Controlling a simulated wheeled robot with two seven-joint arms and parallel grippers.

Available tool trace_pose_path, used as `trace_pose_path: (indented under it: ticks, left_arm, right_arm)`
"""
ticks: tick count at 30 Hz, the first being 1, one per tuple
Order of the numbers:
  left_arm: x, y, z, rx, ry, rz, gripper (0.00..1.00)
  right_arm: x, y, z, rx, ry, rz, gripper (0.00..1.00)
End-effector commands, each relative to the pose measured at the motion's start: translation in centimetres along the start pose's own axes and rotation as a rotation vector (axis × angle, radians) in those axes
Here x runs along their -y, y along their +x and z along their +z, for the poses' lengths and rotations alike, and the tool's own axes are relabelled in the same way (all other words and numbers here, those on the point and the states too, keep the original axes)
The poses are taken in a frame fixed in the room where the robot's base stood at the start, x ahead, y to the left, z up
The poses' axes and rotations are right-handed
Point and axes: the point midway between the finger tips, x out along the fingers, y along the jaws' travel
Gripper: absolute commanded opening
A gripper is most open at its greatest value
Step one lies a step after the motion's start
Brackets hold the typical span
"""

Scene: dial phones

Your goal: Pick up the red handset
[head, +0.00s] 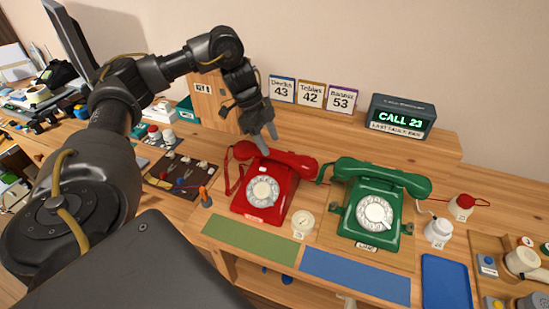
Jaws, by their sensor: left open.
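The red dial phone (265,192) stands on the wooden desk, left of the green phone. Its red handset (292,160) lies across the cradle on top. My left gripper (265,142) is open, with its fingers pointing down at the handset's left half. It looks very close to the handset, but I cannot tell whether it touches. Part of the handset is hidden behind the fingers. My right gripper is not in view.
The green phone (370,208) stands to the right with its handset on. A green mat (250,240) and a blue mat (355,277) lie in front. Number cards (311,94) and a "CALL 23" display (401,117) stand behind. A dark switch board (182,175) lies left.

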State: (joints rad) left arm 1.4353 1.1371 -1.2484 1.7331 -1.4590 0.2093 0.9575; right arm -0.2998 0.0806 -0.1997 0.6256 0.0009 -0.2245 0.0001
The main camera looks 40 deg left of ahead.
Motion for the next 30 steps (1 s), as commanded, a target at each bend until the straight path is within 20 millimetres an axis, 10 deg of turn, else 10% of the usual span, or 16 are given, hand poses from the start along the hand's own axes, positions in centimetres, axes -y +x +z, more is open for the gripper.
trace_pose_path:
  ticks: [22,30]
  left_arm:
    - [0.4,5.2,0.1,0.000,0.002,0.000,0.55]
    - [0.4,5.2,0.1,0.000,0.002,0.000,0.22]
  right_arm:
    - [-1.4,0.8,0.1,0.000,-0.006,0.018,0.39]
    - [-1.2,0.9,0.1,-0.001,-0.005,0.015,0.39]
